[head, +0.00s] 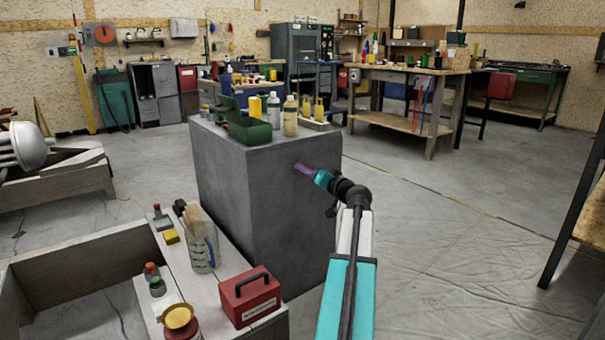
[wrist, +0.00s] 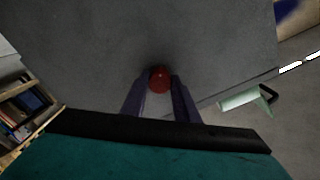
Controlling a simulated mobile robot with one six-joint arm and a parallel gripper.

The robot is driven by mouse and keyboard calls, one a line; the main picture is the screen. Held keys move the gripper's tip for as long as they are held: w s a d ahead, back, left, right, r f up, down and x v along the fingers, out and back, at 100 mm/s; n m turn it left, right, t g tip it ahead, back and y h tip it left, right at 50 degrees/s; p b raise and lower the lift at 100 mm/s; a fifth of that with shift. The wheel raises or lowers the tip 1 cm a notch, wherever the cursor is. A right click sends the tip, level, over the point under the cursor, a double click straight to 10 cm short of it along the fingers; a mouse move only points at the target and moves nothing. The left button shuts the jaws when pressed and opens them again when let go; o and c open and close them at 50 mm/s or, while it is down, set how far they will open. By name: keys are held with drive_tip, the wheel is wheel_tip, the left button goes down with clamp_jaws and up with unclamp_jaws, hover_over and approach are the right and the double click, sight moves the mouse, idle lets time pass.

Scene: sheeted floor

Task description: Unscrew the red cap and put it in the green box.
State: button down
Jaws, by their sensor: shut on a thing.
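The red cap (wrist: 160,78) shows in the wrist view between my fingertips, against the side face of the large grey block (head: 232,185). My gripper (head: 299,167) reaches level to that face and is shut on the cap. In the head view the cap is hidden by the fingers. I cannot tell how far it is turned out. The green box (head: 252,133) stands on top of the block near its front left edge, above and left of my gripper. Its lid appears open; its inside is mostly hidden.
Several bottles (head: 291,115) stand on the block beside the box. A low bench at lower left holds a red case (head: 249,296) and a clear jug (head: 201,246). The floor right of my arm is clear. A wooden workbench (head: 408,73) stands behind.

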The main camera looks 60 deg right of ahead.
drive_tip(key=shift+n, duration=4.4)
drive_tip(key=c, duration=1.3)
unclamp_jaws()
drive_tip(key=shift+c, duration=0.8)
drive_tip(key=shift+r, duration=0.1)
